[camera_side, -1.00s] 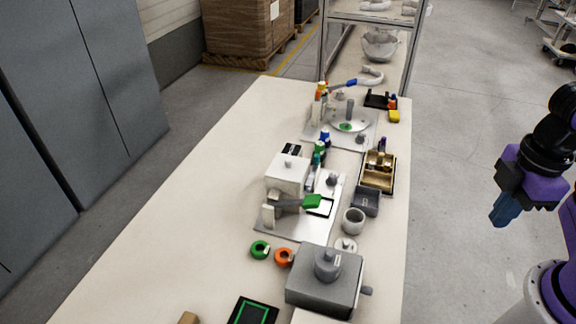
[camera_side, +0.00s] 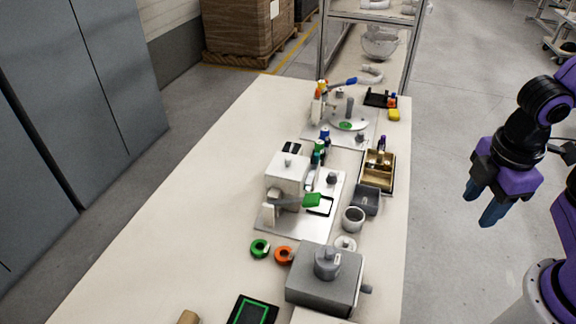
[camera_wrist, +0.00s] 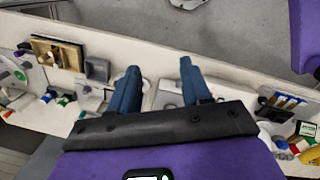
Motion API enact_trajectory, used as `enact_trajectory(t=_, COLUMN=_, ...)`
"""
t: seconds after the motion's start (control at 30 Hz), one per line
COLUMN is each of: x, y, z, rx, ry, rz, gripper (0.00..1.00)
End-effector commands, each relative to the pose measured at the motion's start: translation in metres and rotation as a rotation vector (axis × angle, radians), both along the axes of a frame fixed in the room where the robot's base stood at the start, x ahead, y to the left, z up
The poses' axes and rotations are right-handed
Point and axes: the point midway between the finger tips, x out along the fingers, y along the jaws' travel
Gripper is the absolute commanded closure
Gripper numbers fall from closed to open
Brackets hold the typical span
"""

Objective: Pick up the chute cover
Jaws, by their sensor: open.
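I cannot tell for sure which part is the chute cover. One candidate is the round grey knobbed piece (camera_side: 327,263) on top of a grey box (camera_side: 318,282) at the front of the bench. Another is a small pale knobbed disc (camera_side: 345,244) lying just behind that box. My gripper (camera_side: 482,204) is open and empty, over the floor to the right of the bench and apart from everything on it. Its blue fingers also show spread in the wrist view (camera_wrist: 158,72), with nothing between them.
The bench's left side is mostly clear.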

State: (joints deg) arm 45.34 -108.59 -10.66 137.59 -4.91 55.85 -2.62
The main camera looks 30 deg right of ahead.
Motion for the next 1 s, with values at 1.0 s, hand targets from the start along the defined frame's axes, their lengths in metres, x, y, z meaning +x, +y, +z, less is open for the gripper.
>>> enact_trajectory(t=1.0, x=0.233, y=0.243, z=-0.073, rx=-1.128, ry=-0.201, rz=0.771, gripper=0.52)
